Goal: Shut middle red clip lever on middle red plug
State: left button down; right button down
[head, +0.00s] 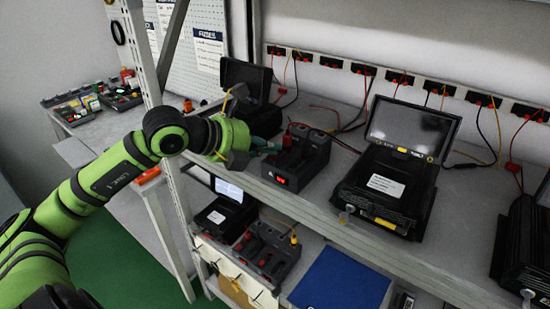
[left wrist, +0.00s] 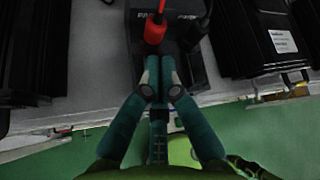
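A black test fixture (head: 300,158) stands on the upper shelf, with a lit red switch on its front. In the left wrist view the same kind of black block (left wrist: 185,65) carries a red plug (left wrist: 155,30) with a red cable. A black plug and cable are to its right. My left gripper (head: 268,147) is at the fixture's left side. In the left wrist view its teal fingers (left wrist: 158,78) meet just below the red plug, with nothing clearly between them. I cannot make out a red clip lever or whether the fingers touch anything. My right gripper is not in view.
An open black case (head: 385,187) stands right of the fixture, another (head: 250,85) behind my gripper. Wall sockets (head: 363,69) with red and black leads run along the back. A shelf post (head: 150,60) is close to my left arm. The lower shelf holds another fixture (head: 265,252).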

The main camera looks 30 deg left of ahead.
pick_arm(q)
jog(key=shift+s+d+f+b, duration=0.15)
jog(key=shift+f+b, duration=0.2)
jog(key=shift+f, duration=0.55)
jog(key=shift+r, duration=0.3)
dwell(0.4)
jog(key=shift+w+a+r, duration=0.1)
jog(key=shift+r, duration=0.4)
jog(key=shift+w+a+r, duration=0.1)
jog(key=shift+r, duration=0.35)
jog(key=r, duration=0.1)
jog(key=r+p, duration=0.1)
jog(key=shift+s+a+r, duration=0.15)
jog(key=shift+s+r, duration=0.15)
jog(key=shift+r, duration=0.05)
jog(key=shift+s+r, duration=0.1)
jog(key=shift+r, duration=0.1)
